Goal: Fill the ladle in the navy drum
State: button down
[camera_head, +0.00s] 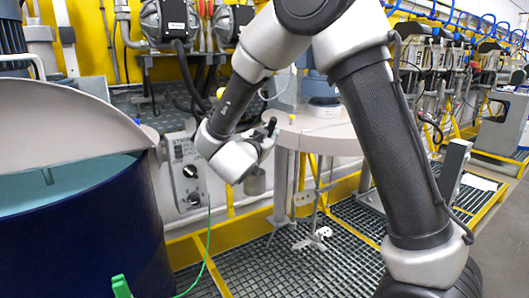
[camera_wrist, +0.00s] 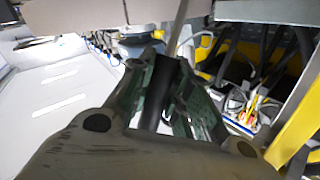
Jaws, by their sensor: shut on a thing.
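The navy drum (camera_head: 85,245) stands at the left in the head view, its pale lid (camera_head: 65,115) covering part of the top. Teal liquid (camera_head: 75,188) shows in the opening, with a short grey shaft in it. My gripper is to the right of the drum and outside it, small and partly hidden by my wrist in the head view. In the wrist view my gripper (camera_wrist: 166,72) has its green fingers shut on the dark handle of the ladle (camera_wrist: 155,92). A thin pale rod runs up beyond the fingers.
A control box (camera_head: 188,172) with knobs stands right beside the drum. A green clamp (camera_head: 121,287) with a green wire is at the drum's front. Behind my arm is a round pale cover (camera_head: 312,132) on legs, with a white impeller (camera_head: 314,238) below. Yellow-edged grating covers the floor.

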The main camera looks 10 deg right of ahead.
notch_tip(320, 180, up, 19)
jog(key=shift+r, duration=0.15)
dwell(0.5)
